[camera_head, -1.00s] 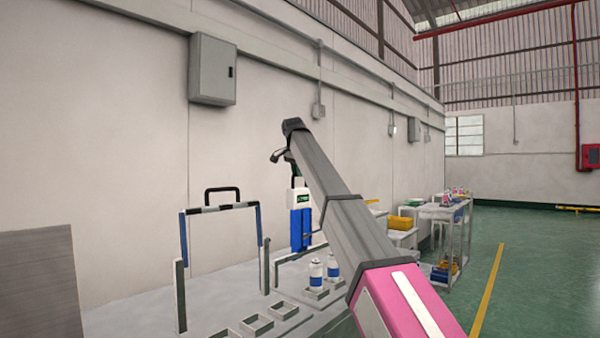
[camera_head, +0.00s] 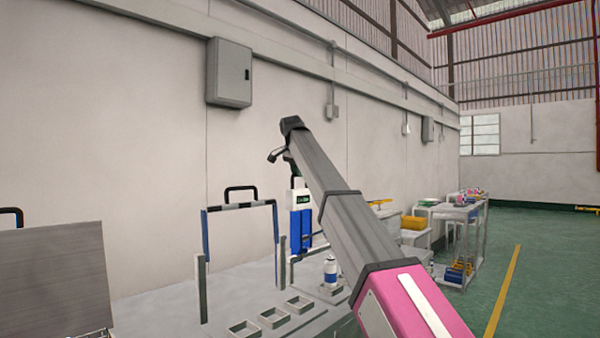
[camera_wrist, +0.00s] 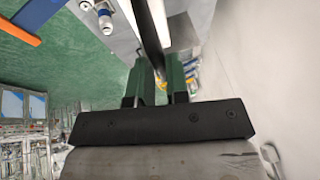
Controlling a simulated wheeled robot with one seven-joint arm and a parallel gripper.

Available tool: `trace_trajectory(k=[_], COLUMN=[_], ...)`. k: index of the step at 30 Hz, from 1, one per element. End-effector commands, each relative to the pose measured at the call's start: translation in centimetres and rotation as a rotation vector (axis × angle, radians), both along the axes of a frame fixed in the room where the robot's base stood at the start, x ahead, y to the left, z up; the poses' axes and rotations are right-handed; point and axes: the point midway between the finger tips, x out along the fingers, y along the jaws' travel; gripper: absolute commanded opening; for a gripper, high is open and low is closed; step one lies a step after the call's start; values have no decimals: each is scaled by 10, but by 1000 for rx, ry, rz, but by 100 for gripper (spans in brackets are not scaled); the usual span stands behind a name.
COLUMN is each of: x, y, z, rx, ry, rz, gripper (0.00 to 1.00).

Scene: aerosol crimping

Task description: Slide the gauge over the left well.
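The gauge, a blue-and-white upright block with a small green display (camera_head: 300,222), hangs beside my arm in the head view. My gripper's green fingers (camera_wrist: 160,85) stand on both sides of a dark bar in the wrist view. This seems to be the gauge's handle. In the head view the fingertips are largely hidden by my arm. Several shallow square wells lie in a row on the pale bench; the left well (camera_head: 243,330) is at the lower edge, left of the middle well (camera_head: 273,317) and the right well (camera_head: 299,304). The gauge is to the right of the left well.
A striped-bar frame with a black handle (camera_head: 239,206) stands left of the gauge. A white-and-blue bottle (camera_head: 330,271) stands on the bench right of the wells. A grey panel (camera_head: 55,283) is at far left. A wall and cabinet (camera_head: 229,73) lie behind; carts stand right.

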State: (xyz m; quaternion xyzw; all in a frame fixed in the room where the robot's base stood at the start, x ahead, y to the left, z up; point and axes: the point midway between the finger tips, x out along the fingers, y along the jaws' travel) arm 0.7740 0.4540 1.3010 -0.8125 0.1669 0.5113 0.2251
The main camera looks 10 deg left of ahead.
Motion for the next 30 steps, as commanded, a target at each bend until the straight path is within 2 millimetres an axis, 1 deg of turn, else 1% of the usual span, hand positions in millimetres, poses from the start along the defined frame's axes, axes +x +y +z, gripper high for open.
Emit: trace_trajectory(k=[1, 2, 10, 14, 17, 24, 30], x=[-3, -3, -2, -4, -10, -29, -42], y=[2, 2, 1, 1, 2, 4, 6], z=[0, 0, 0, 6, 18, 60, 86], rx=[2, 2, 1, 1, 1, 2, 2], ry=[5, 5, 2, 2, 1, 0, 2], rz=[4, 3, 3, 3, 2, 3, 3], gripper=[31, 40, 40, 40, 40, 40, 40])
